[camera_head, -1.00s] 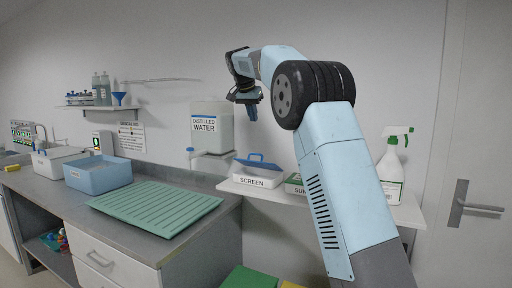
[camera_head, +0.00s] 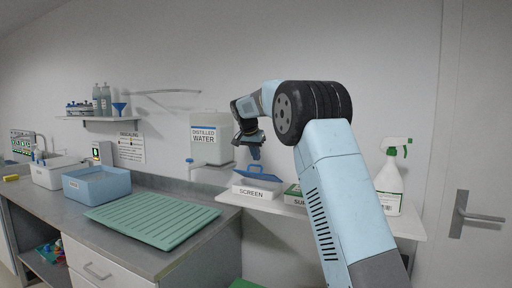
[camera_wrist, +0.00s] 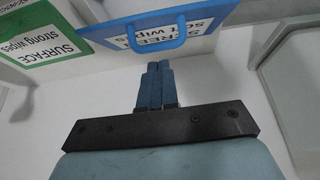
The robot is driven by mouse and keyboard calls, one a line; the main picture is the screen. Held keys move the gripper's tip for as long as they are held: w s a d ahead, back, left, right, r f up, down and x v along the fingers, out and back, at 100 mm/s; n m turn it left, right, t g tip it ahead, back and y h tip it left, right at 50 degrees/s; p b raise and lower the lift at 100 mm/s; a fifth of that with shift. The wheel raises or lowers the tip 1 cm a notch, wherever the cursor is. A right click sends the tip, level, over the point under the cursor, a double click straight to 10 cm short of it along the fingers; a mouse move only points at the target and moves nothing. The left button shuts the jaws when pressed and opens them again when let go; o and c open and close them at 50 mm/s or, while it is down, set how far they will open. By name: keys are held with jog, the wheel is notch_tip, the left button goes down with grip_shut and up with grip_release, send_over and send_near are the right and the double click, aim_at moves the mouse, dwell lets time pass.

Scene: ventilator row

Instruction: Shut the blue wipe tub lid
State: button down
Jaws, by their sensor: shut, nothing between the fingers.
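The blue wipe tub is a white box (camera_head: 257,191) labelled SCREEN on the white shelf. Its blue lid (camera_head: 263,176), with a loop handle, is tilted up, with a gap above the box.
A green-lidded SURFACE wipe tub (camera_head: 294,194) stands right of the blue one, also in the wrist view (camera_wrist: 40,42). A distilled water container (camera_head: 210,135) is on the wall at left. A spray bottle (camera_head: 388,182) stands at the shelf's right end. A green ribbed mat (camera_head: 150,218) lies on the counter.

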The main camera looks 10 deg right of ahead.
jog(key=shift+s+a+f, duration=0.1)
jog(key=shift+s+f, duration=0.05)
jog(key=shift+f, duration=0.4)
jog(key=shift+s+a, duration=0.1)
jog(key=shift+s+a+f+t+h, duration=0.1)
jog(key=shift+s+f+t+h, duration=0.1)
jog(key=shift+t+h, duration=0.15)
jog(key=shift+s+a+f+t+h, duration=0.25)
jog(key=shift+t+h, duration=0.1)
jog(key=shift+t, duration=0.1)
jog(key=shift+s+a+f+t, duration=0.1)
jog(key=shift+s+f+t, duration=0.1)
jog(key=shift+t, duration=0.2)
jog(key=shift+s+a+f, duration=0.3)
jog(key=shift+s+f, duration=0.15)
jog(key=shift+f, duration=0.3)
jog(key=shift+s+a+f, duration=0.35)
jog(key=shift+s+f, duration=0.05)
jog(key=shift+f, duration=0.35)
jog(key=shift+s+a+f, duration=0.3)
jog(key=shift+s+f, duration=0.15)
jog(key=shift+f, duration=0.3)
